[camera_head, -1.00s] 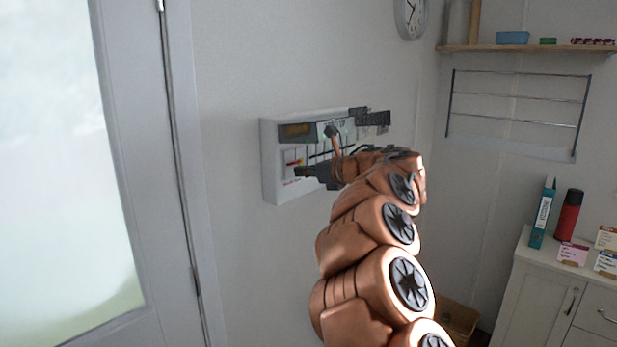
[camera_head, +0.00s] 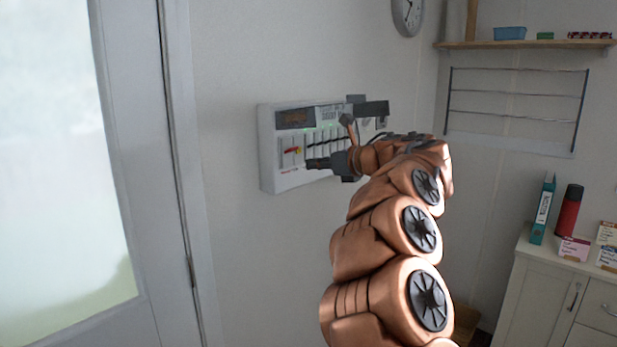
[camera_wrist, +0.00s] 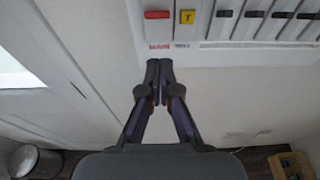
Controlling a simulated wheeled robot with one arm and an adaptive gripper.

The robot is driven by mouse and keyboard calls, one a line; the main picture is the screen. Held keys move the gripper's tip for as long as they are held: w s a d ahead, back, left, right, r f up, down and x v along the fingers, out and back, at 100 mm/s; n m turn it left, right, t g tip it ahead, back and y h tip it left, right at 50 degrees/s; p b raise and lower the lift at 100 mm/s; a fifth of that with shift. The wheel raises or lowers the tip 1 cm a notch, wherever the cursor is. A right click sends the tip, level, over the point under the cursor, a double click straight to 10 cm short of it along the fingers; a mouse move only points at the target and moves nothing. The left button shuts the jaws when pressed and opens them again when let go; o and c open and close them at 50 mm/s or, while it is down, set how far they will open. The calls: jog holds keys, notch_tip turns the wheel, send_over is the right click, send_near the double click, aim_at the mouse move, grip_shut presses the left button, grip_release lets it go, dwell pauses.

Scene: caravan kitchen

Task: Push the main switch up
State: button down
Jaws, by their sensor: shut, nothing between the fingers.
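A white switch panel (camera_head: 266,150) is fixed to the wall. Its red switch (camera_head: 292,150), with a red label under it, is at the panel's left end; this appears to be the main switch. In the wrist view, the red switch (camera_wrist: 158,15) sits beside a yellow button marked T (camera_wrist: 187,16). My gripper (camera_head: 310,163) is shut and empty, in front of the panel's lower part. In the wrist view, its fingertips (camera_wrist: 160,66) show below the red switch, apart from it in the picture. I cannot tell the gap in depth.
Several black switches (camera_wrist: 252,14) line up right of the yellow button. A door (camera_head: 150,150) stands left of the panel. A cabinet (camera_head: 545,285) and a wall shelf (camera_head: 520,44) are at the right. The wall below the panel is bare.

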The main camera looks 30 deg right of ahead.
jog(key=s+r, duration=0.2)
jog(key=s+d+r, duration=0.1)
jog(key=r, duration=0.1)
jog(key=shift+s+r+b, duration=0.1)
jog(key=shift+s+b, duration=0.3)
